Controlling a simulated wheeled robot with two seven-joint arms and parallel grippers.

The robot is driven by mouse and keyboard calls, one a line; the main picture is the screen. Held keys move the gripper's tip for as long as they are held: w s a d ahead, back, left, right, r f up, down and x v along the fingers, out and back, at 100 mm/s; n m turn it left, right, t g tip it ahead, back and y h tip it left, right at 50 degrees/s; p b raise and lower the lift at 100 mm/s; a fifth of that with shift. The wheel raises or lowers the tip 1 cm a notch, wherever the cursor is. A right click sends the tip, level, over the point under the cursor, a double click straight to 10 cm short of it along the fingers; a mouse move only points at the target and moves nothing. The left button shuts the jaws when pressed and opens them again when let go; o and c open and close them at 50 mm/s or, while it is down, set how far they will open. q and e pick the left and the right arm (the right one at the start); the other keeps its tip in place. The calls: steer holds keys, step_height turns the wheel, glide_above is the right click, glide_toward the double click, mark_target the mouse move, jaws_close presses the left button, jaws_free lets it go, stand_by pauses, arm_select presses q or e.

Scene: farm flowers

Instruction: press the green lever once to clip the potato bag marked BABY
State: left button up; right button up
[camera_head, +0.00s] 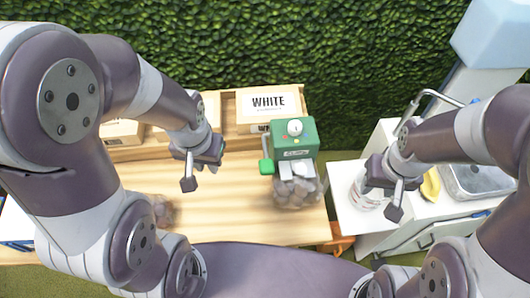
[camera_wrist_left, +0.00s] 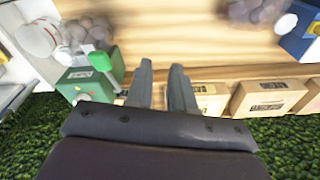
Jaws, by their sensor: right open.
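The green clipping machine (camera_head: 296,137) stands on the wooden table, with a round white dial on top. Its green lever (camera_head: 266,166) sticks out on the left side; the lever also shows in the left wrist view (camera_wrist_left: 100,61). A clear bag of potatoes (camera_head: 297,191) sits at the machine's front; no BABY mark is readable on it. My left gripper (camera_head: 202,176) is open and empty, above the table, left of the lever and apart from it. Its two fingers show with a gap in the left wrist view (camera_wrist_left: 161,80). My right gripper (camera_head: 384,194) is open and empty, right of the table.
A box marked WHITE (camera_head: 270,103) stands behind the machine, with other boxes to its left. Another potato bag (camera_head: 162,209) is partly hidden by my left arm. A white side table (camera_head: 348,216) stands at right. The table's middle is clear. A hedge (camera_head: 300,50) stands behind.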

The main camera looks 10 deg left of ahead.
arm_select(q)
jaws_close()
stand_by(1.4)
